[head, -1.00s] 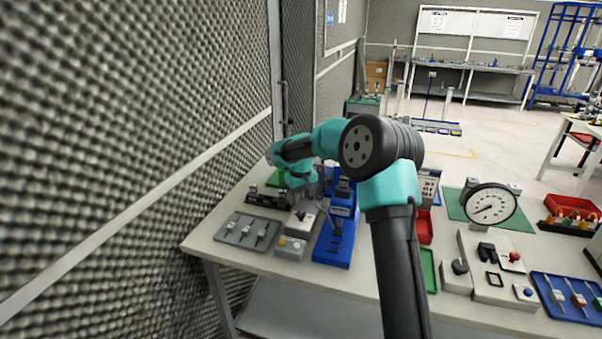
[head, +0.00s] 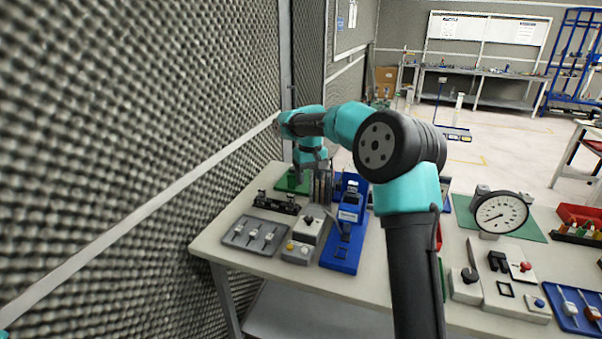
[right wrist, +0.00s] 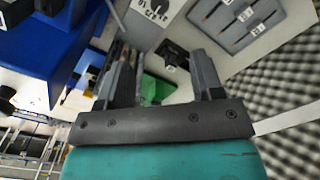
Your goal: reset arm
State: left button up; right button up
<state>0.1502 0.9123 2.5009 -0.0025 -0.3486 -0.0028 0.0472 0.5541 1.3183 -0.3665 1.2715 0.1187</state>
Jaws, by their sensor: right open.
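My right arm reaches over the table (head: 204,243) in the head view. Its gripper (head: 320,186) hangs above the back left part of the table, near a blue device (head: 341,254). In the right wrist view the two fingers of this gripper (right wrist: 162,62) stand wide apart. No object is held between them. A green plate (right wrist: 157,89) and a black fixture (right wrist: 178,62) lie beyond the fingers. My left gripper is not in view.
A grey tray with three small tools (head: 236,240) and a grey button box (head: 297,252) stand at the table's front left. A round dial gauge (head: 501,212) stands to the right. A textured foam wall (head: 120,120) borders the table's left side.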

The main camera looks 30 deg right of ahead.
jog(key=w+a+f+t+y, duration=0.1)
jog(key=a+f, duration=0.1)
jog(key=a, duration=0.4)
jog(key=a+f+n+t+y, duration=0.1)
jog(key=a+f, duration=0.2)
jog(key=a, duration=0.2)
jog(key=w+a+f+t+y, duration=0.1)
jog(key=a+f, duration=0.1)
jog(key=a, duration=0.4)
jog(key=s+a+f+y, duration=0.1)
jog(key=s+a+f, duration=0.3)
jog(key=a+f, duration=0.25)
jog(key=s+a+f+y, duration=0.1)
jog(key=s+a+f, duration=0.3)
jog(key=a+f, duration=0.3)
jog(key=s+d+f, duration=0.4)
jog(key=s+f, duration=0.3)
jog(key=s, duration=0.1)
jog(key=s+d+f+m+g, duration=0.1)
jog(key=s+d+f, duration=0.2)
jog(key=s+f, duration=0.4)
jog(key=s+d+f+m+g+h, duration=0.1)
jog(key=s+d+f, duration=0.3)
jog(key=s+f, duration=0.3)
jog(key=s, duration=0.3)
jog(key=shift+s+d, duration=0.3)
